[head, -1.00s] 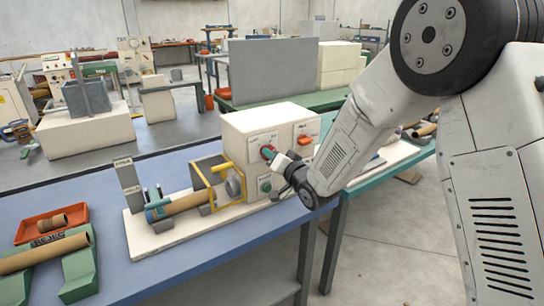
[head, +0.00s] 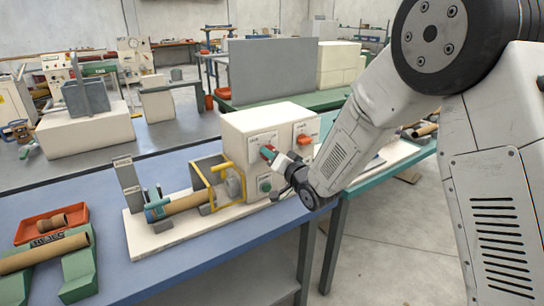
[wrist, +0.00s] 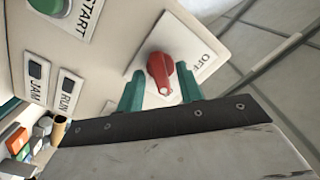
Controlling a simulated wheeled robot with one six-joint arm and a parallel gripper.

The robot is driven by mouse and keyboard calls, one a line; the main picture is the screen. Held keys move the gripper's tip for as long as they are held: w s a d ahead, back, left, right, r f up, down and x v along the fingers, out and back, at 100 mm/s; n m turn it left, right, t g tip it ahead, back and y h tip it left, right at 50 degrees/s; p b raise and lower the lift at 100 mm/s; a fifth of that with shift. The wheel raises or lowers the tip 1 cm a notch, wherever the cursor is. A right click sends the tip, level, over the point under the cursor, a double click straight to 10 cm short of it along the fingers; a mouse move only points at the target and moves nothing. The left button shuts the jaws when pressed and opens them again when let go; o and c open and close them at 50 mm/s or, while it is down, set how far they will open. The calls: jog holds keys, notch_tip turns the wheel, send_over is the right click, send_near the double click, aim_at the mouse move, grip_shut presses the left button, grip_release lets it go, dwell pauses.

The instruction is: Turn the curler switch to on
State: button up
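The curler switch is a red knob (wrist: 160,74) on a white plate marked OFF (wrist: 205,65), seen in the wrist view. A white dot sits at the knob's lower end in that picture; any ON mark is hidden. My gripper (wrist: 160,90) has its two teal fingers apart, one on each side of the knob. I cannot tell whether they touch it. In the head view, my gripper (head: 269,153) is at the upper left panel of the cream control box (head: 263,117), and its fingers largely hide the knob.
A green START button (wrist: 48,5) and the JAM and RUN indicators (wrist: 68,90) are nearby. Another orange-red control (head: 304,139) is at the box's upper right. A yellow frame (head: 225,182) and a brown tube (head: 190,203) stand left of the box on the blue table (head: 190,265).

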jog(key=v, duration=0.7)
jog(key=shift+s+d, duration=0.15)
jog(key=shift+s, duration=0.05)
jog(key=shift+f, duration=0.1)
